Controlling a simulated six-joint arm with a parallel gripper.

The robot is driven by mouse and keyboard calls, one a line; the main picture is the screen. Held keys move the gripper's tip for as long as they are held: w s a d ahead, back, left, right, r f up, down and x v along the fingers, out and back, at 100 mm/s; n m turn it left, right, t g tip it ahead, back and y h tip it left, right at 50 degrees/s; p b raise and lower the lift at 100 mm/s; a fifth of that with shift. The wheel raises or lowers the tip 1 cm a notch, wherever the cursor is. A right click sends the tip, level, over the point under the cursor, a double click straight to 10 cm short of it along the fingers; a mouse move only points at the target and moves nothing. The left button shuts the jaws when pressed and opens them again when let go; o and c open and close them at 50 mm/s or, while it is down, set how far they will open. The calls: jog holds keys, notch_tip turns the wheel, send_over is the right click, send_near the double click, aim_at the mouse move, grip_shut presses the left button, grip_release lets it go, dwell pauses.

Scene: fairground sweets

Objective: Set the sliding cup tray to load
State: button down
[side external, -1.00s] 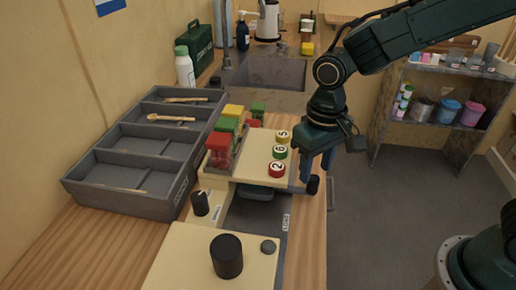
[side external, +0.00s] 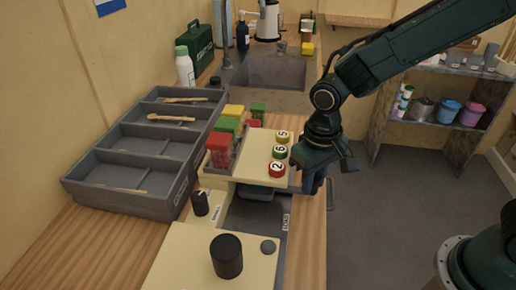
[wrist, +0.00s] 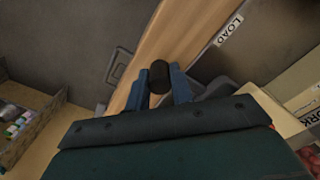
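The sliding cup tray (side external: 258,194) is a dark grey piece mostly hidden under the cream platform; grey rounded parts show at right of my fingers in the wrist view. A black knob (wrist: 160,76) sits between the two blue fingers of my gripper (wrist: 160,82), with no clear gap on either side, so the gripper looks shut on it. In the side view my gripper (side external: 315,180) is at the platform's right edge and hides the knob. A LOAD label (wrist: 230,29) is on the dark track (side external: 254,222), and a WORK label (wrist: 312,131) shows at lower right.
A grey compartment box (side external: 152,206) lies at left. A black cylinder (side external: 227,256) and small black knob (side external: 200,203) are in front. The front track is clear.

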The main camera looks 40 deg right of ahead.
jog(key=shift+s+a, duration=4.05)
jog(key=shift+a, duration=0.05)
jog(key=c, duration=1.2)
grip_release()
jog(key=shift+r, duration=0.15)
notch_tip(320, 180, up, 14)
jog(key=shift+f, duration=0.2)
jog(key=shift+d, duration=0.1)
